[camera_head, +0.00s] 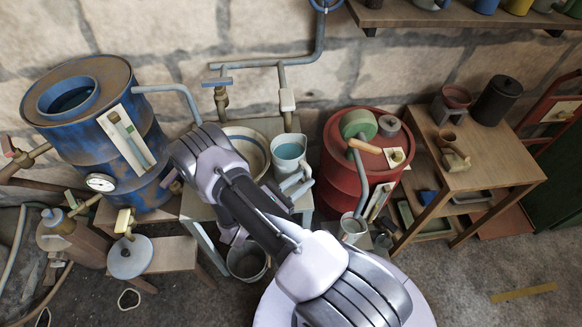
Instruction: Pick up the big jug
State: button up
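A light blue jug (289,147) with an open, pale-rimmed top stands upright on a small table in the middle of the picture, beside a wide cream bowl (246,143). It looks like the big jug. A grey-blue part at its lower front looks like its handle; I cannot be sure. My arm passes in front of the table, just left of and below the jug, and covers part of the bowl and table. I cannot make out my gripper's fingers; they seem hidden behind my own arm links.
A blue drum (88,140) stands left and a red drum (343,165) right of the small table. A wooden bench (478,160) with pots stands further right. A grey bucket (247,262) is on the floor below. A pipe (285,85) comes down behind the jug.

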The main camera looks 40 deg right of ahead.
jog(key=d, duration=0.2)
jog(key=d+b, duration=0.1)
jog(key=d, duration=0.2)
jog(key=shift+w+d+f+b, duration=0.2)
jog(key=shift+w+d+b, duration=0.05)
jog(key=shift+d+b, duration=0.15)
grip_shut()
jog(key=shift+a, duration=0.1)
dwell(0.8)
